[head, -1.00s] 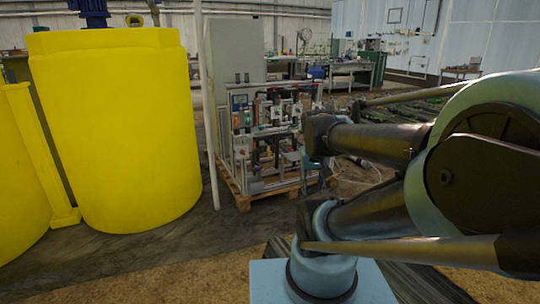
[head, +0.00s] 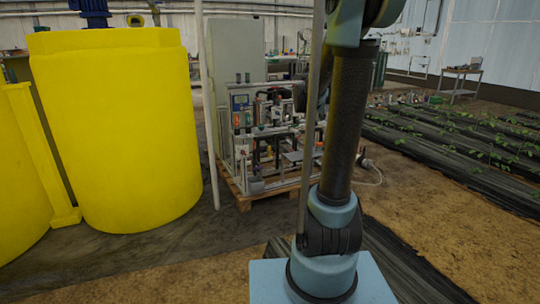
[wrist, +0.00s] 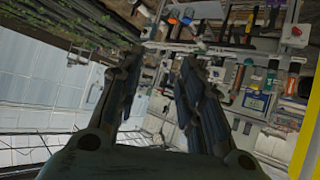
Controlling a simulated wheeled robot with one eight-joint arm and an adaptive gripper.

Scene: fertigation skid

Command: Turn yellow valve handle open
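The fertigation skid (head: 250,186) stands on a pallet in the middle of the head view, partly behind my arm. It also shows, turned round, in the upper right of the wrist view (wrist: 232,50). A small narrow yellow part (wrist: 251,22) on its pipework may be the valve handle; it is too small to be sure, and its position cannot be told. My gripper (wrist: 155,62) is open in the wrist view, with nothing between its fingers. It is apart from the skid. I cannot clearly make it out in the head view.
A big yellow tank (head: 120,130) stands left of the skid, with a thin white post (head: 207,120) between them. A tall grey cabinet (head: 235,55) stands behind the skid. Plant rows (head: 460,150) lie to the right.

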